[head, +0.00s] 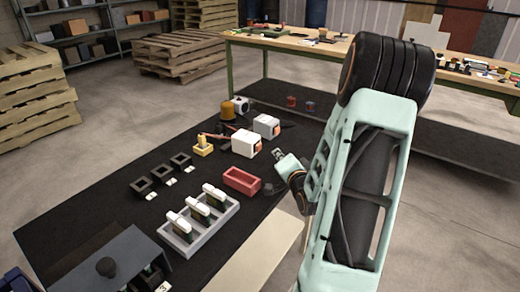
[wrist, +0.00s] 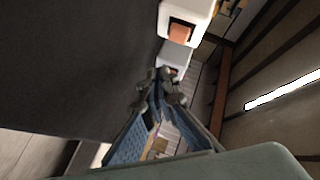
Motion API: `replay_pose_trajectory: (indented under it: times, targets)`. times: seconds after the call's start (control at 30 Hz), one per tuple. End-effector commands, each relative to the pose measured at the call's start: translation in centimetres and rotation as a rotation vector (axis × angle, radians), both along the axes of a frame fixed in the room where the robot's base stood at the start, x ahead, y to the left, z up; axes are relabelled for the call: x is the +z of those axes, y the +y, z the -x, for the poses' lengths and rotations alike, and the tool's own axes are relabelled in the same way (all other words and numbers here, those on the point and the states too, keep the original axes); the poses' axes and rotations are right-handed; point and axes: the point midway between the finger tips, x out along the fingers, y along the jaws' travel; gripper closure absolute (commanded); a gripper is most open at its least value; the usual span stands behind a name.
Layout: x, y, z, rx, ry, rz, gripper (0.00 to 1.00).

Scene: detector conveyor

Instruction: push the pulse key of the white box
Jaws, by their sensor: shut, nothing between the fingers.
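Two white boxes stand on the black mat in the head view, a nearer one (head: 245,143) and a farther one (head: 266,126). Each shows an orange patch on its right side. I cannot tell which box carries the pulse key. My gripper (head: 281,156) is to the right of the nearer box, apart from it. In the wrist view, a white box (wrist: 192,10) with an orange square key (wrist: 182,33) shows at the top, beyond the shut fingertips (wrist: 160,90). Another white part (wrist: 174,56) lies just below it, partly behind the fingertips.
A red tray (head: 241,180) and a grey rack (head: 205,229) with several white-topped pieces stand nearer on the black mat (head: 110,215). A yellow piece (head: 203,146) is left of the boxes. A wooden workbench (head: 285,42) stands behind.

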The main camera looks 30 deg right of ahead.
Motion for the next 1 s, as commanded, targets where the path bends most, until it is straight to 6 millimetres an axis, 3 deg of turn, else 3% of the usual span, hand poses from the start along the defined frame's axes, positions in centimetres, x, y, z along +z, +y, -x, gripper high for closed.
replay_pose_trajectory:
  times: [0.3,1.0]
  targets:
    - [0.0,1.3,-2.7,0.001,-0.001,0.000,1.00]
    - [0.0,1.4,-3.0,0.000,0.000,0.000,1.00]
